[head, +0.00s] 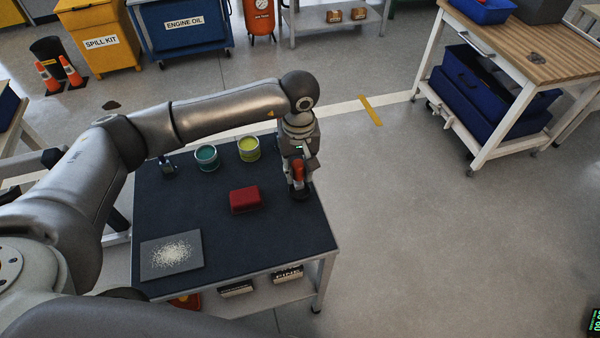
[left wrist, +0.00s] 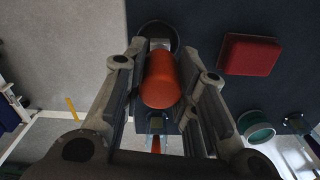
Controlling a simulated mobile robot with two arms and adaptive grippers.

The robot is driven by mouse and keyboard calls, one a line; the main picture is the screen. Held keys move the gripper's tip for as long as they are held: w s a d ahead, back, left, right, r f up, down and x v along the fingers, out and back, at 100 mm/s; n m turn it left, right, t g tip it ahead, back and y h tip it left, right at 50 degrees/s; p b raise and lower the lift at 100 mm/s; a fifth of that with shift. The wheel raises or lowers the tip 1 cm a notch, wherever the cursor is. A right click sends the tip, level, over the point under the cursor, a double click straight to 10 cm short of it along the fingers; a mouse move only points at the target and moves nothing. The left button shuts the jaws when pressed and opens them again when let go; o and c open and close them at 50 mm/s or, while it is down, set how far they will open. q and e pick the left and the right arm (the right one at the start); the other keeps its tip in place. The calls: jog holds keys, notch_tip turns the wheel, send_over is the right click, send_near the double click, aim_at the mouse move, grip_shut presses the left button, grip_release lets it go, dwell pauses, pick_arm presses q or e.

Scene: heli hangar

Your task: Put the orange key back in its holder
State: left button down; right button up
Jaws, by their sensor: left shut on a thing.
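The orange key (head: 298,170) has a thick orange handle, which also shows in the left wrist view (left wrist: 160,80). My left gripper (head: 298,178) points down at the right side of the dark table and is shut on the orange handle, with a finger on each side of it. A dark round piece (head: 301,194), which looks like the holder, is at the table's right edge below the gripper. In the left wrist view the key's grey end overlaps this round piece (left wrist: 172,32). I cannot tell whether the key sits in it. My right gripper is not in view.
The dark table (head: 220,240) carries a red block (head: 244,200), a teal tin (head: 206,157), a yellow-green tin (head: 249,149), a small blue item (head: 167,168) and a grey plate (head: 158,266) with pale grains. Open floor lies right of the table.

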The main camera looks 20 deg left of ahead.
aim_at(300, 175)
pick_arm(q)
jog(key=shift+w+d+f, duration=0.1)
jog(key=shift+d+f, duration=0.05)
jog(key=shift+f, duration=0.1)
notch_tip(300, 175, down, 2)
jog(key=shift+f, duration=0.55)
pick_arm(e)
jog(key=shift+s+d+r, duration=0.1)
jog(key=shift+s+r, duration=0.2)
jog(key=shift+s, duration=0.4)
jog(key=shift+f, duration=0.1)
pick_arm(q)
jog(key=c, duration=1.2)
grip_release()
jog(key=shift+o, duration=0.2)
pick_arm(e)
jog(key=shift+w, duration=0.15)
pick_arm(q)
jog(key=shift+p, duration=0.35)
notch_tip(300, 175, up, 12)
jog(key=shift+r+b, duration=0.1)
jog(key=shift+b, duration=0.95)
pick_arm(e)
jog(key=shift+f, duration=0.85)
